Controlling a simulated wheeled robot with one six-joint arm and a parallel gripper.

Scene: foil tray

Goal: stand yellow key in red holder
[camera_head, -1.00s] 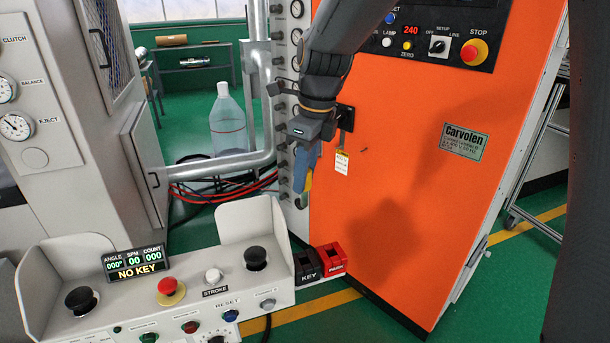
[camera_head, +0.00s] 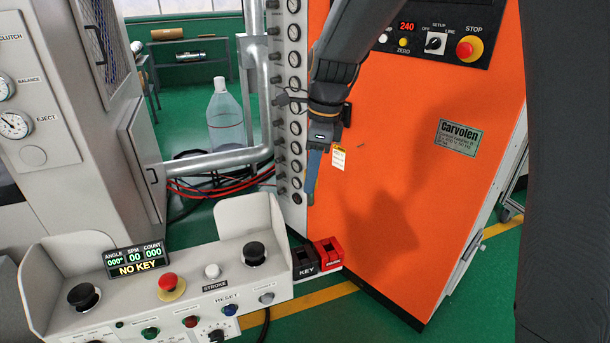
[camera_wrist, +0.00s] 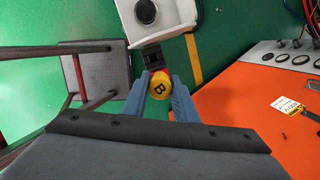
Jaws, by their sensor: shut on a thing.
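My gripper (camera_head: 309,198) hangs with its blue fingers pointing down, in front of the orange cabinet and above the holders. In the wrist view its fingers (camera_wrist: 160,88) are shut on the yellow key (camera_wrist: 160,83), whose round head bears a dark letter B. The key is hidden behind the fingers in the head view. The red holder (camera_head: 329,249) sits at the right end of the console, beside a black holder (camera_head: 304,260) labelled KEY. In the wrist view the key covers much of the holder area, and the black holder (camera_wrist: 152,58) shows beyond it.
The grey console (camera_head: 130,262) carries black, red and white buttons; its display (camera_head: 136,262) reads NO KEY. The orange cabinet (camera_head: 400,200) stands close behind the gripper. A row of gauges (camera_head: 294,100) and a grey pipe (camera_head: 215,161) lie to its left.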

